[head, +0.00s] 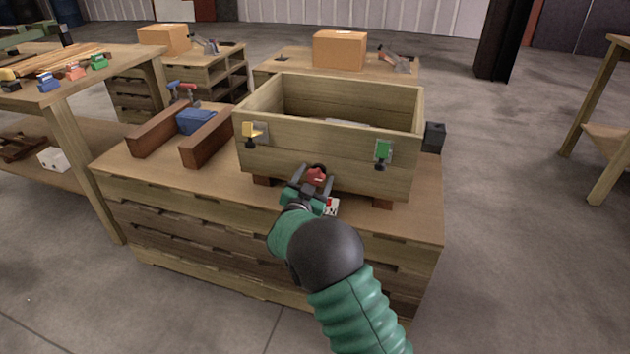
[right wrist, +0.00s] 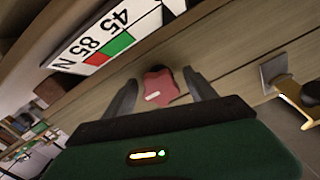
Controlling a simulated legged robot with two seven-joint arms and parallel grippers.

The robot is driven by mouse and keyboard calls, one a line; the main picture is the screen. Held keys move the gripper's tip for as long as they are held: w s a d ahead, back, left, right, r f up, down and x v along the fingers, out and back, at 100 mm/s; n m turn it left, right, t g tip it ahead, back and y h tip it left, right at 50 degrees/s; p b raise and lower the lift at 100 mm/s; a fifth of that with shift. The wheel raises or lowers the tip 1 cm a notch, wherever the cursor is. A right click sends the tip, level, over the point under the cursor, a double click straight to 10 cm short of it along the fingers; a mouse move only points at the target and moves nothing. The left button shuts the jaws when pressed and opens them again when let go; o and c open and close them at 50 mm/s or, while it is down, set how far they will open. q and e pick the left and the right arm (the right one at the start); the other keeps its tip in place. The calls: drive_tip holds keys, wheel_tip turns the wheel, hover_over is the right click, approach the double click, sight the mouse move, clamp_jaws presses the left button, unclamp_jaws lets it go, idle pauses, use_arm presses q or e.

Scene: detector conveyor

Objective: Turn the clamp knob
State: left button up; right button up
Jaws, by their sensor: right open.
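The red clamp knob (head: 316,174) sits low at the front of the wooden box (head: 300,155), near the middle of its front wall. It also shows in the right wrist view (right wrist: 160,88), with a small pale mark on it. My right gripper (head: 307,184) is in front of the knob. In the right wrist view my right gripper (right wrist: 160,78) is open, with one finger on each side of the knob; I cannot tell whether they touch it. My left gripper is in no view.
A white plate (right wrist: 103,42) marked 45, 85, N with red and green bands is beside the knob. A yellow latch (head: 249,130) and a green latch (head: 383,149) are on the box front. Brown rails and a blue block (head: 195,121) lie to the left.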

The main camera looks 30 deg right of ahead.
drive_tip(key=shift+a, duration=0.1)
drive_tip(key=shift+c, duration=1.4)
drive_tip(key=c, duration=1.1)
drive_tip(key=shift+m, duration=0.4)
